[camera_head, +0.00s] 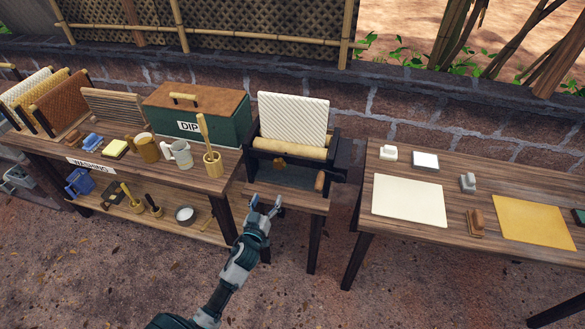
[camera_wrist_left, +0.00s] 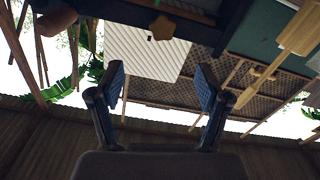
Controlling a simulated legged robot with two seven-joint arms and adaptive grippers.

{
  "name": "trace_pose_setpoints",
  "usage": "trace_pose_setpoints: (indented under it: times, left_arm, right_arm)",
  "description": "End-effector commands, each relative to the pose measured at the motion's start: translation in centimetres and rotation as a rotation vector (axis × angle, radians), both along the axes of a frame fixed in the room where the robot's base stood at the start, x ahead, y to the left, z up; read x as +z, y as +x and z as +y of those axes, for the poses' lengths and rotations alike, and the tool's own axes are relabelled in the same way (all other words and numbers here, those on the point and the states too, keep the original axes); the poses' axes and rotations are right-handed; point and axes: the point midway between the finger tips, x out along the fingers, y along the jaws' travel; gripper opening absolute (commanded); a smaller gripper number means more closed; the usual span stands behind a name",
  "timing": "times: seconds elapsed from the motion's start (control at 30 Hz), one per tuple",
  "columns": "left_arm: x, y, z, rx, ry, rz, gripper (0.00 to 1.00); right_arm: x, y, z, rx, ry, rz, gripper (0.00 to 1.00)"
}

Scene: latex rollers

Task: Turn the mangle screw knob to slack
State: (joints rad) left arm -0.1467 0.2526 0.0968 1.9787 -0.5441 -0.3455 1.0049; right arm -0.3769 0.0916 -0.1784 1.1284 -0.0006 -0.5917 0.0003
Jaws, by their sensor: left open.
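The mangle (camera_head: 295,150) stands on a small wooden stand, with a pale roller across it and a ribbed white sheet (camera_head: 293,118) upright behind. A small star-shaped wooden knob (camera_head: 252,163) sits low on its front; it also shows in the left wrist view (camera_wrist_left: 162,28), near the top centre. A wooden crank handle (camera_head: 320,181) hangs at the mangle's right. My left gripper (camera_head: 266,204) is open and empty in front of the stand, apart from the knob. Its two spread fingers (camera_wrist_left: 160,85) show in the left wrist view. My right gripper is out of view.
On the right, a table (camera_head: 455,205) bears a white sheet and a yellow sheet. Open ground lies in front.

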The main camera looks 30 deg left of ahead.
Motion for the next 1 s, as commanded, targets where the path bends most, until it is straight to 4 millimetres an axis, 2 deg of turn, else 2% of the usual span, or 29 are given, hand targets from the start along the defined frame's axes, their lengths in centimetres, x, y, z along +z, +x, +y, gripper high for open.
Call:
trace_pose_setpoints:
  times: [0.4, 0.6, 0.8, 1.0]
  left_arm:
    - [0.0, 9.2, 2.2, 0.000, 0.003, 0.001, 0.77]
    - [0.0, 13.1, 3.1, 0.002, 0.004, 0.001, 0.77]
    - [0.0, 15.3, 3.7, 0.000, 0.002, 0.001, 0.77]
    - [0.0, 15.8, 3.8, 0.001, 0.001, 0.003, 0.77]
  right_arm:
    - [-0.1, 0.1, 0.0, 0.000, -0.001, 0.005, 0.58]
    - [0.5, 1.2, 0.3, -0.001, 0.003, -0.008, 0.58]
    - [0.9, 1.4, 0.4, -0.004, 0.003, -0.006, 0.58]
    - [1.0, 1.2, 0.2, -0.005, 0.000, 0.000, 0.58]
